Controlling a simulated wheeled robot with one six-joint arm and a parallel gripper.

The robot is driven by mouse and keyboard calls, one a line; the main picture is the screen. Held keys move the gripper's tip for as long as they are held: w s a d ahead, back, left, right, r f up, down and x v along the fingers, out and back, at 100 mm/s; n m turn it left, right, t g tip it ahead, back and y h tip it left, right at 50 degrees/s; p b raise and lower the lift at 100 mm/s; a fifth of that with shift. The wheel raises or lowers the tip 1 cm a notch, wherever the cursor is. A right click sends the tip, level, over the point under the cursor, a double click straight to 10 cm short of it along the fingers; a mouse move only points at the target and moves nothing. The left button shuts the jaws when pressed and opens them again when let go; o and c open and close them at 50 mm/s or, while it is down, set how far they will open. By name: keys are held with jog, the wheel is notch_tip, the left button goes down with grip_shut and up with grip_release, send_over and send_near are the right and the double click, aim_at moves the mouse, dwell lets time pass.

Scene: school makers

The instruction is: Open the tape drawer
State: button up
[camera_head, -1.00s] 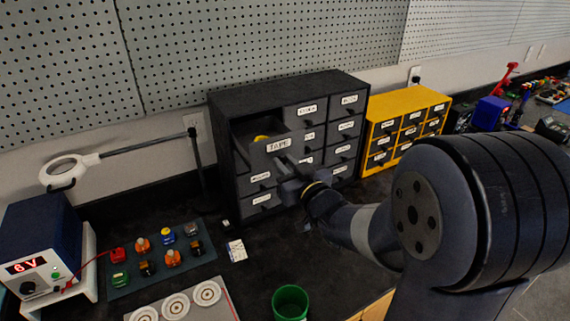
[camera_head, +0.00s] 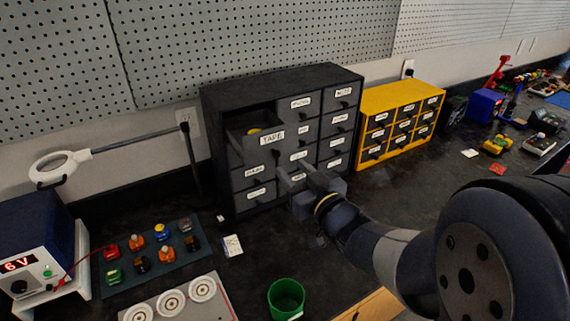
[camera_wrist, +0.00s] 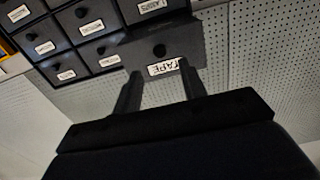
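The tape drawer (camera_head: 254,149) is pulled out from the upper left of the black drawer cabinet (camera_head: 285,80), with its inside showing and a yellow thing (camera_head: 255,131) in it. In the wrist view its dark front (camera_wrist: 183,45) shows a knob and the TAPE label beyond my fingertips. My gripper (camera_head: 293,173) is in front of the cabinet, lower than the tape drawer. In the wrist view my gripper (camera_wrist: 160,69) has its fingers spread, with nothing held between them and the knob apart from them.
A yellow drawer cabinet (camera_head: 375,97) stands right of the black one. A green cup (camera_head: 286,300), a mat with coloured parts (camera_head: 180,262), a power supply (camera_head: 35,245) and a magnifier arm (camera_head: 140,145) are on the bench. The dark bench right of my arm is partly clear.

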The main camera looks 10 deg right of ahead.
aim_at(278, 154)
jog(key=shift+v, duration=2.1)
jog(key=p+x, duration=0.1)
jog(key=x, duration=1)
jog(key=shift+w+a, duration=0.15)
jog(key=shift+w, duration=0.1)
jog(key=shift+s+p, duration=0.1)
jog(key=shift+p, duration=0.25)
